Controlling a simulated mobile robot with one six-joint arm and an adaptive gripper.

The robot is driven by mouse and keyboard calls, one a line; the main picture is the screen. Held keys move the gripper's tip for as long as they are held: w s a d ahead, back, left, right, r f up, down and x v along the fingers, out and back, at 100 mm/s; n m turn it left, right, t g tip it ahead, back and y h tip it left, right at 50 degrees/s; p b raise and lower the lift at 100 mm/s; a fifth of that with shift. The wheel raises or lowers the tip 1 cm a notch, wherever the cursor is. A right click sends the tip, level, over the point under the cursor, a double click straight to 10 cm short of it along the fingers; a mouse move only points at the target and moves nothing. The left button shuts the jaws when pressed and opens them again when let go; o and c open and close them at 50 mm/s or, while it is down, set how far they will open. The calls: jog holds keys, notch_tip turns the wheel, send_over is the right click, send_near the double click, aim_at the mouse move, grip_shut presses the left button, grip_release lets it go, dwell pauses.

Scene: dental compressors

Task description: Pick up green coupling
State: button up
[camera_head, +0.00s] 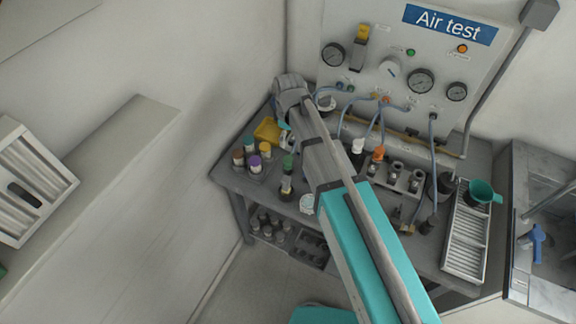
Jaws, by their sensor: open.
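A green-topped upright piece (288,162), which looks like the green coupling, stands on the grey bench just left of my arm. Its lower part is dark with a paler band. It is apart from the group of colour-capped pieces on its left. My arm reaches over the bench from the lower right, and its wrist is at the back left of the bench, above and beyond the green-topped piece. My gripper's fingers are hidden behind the wrist and arm, so I cannot see them or what lies between them.
Pieces with teal, purple, yellow and brown caps (255,161) stand at the bench's left end. A yellow tray (268,131) sits behind them. White and orange fittings (379,153), blue hoses (435,150), a slotted tray (465,240) and a teal funnel (481,191) occupy the right.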

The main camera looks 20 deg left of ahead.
aim_at(288, 159)
jog(key=shift+f+b, duration=3.05)
jog(key=shift+f, duration=0.35)
jog(key=shift+s+f+b, duration=0.15)
jog(key=shift+f+b, duration=1.15)
jog(key=shift+s+f+b, duration=0.1)
jog(key=shift+f+b, duration=1.2)
grip_shut()
jog(key=shift+r, duration=0.2)
